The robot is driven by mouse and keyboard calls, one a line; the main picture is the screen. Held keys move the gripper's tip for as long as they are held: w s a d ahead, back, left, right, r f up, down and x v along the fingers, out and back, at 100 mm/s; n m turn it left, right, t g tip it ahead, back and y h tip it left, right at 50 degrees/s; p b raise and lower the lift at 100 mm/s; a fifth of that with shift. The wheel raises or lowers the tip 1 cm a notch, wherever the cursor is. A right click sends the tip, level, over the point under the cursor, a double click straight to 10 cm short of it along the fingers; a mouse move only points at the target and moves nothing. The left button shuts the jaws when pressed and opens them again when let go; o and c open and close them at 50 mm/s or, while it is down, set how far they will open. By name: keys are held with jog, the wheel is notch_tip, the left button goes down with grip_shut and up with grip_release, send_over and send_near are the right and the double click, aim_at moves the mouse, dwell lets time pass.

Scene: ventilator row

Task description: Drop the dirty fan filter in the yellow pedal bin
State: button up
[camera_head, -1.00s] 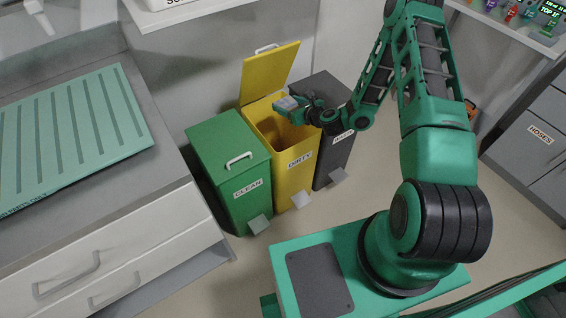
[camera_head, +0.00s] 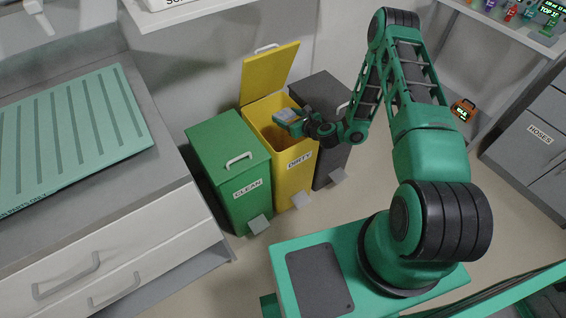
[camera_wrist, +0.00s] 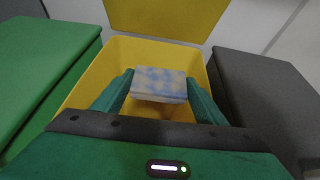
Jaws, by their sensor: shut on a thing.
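The yellow pedal bin (camera_head: 262,134), labelled DIRTY, stands with its lid (camera_head: 270,70) raised. My gripper (camera_head: 284,117) is over its open mouth. In the wrist view my gripper (camera_wrist: 158,92) is shut on the fan filter (camera_wrist: 160,84), a flat block with blotchy blue and beige marks. The filter also shows small in the head view (camera_head: 286,116). The yellow bin's inside wall (camera_wrist: 125,52) surrounds the filter in the wrist view. The bin's floor is mostly hidden by the gripper and filter.
A green bin (camera_head: 228,150) labelled CLEAN, lid shut, stands left of the yellow one. A dark grey bin (camera_head: 322,92) stands right, lid shut. A counter with a ribbed green mat (camera_head: 70,135) is at left. An orange device (camera_head: 463,109) sits at right.

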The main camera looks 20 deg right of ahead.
jog(key=o, duration=1.1)
jog(key=v, duration=1)
jog(key=shift+s, duration=0.25)
jog(key=shift+d+r, duration=0.1)
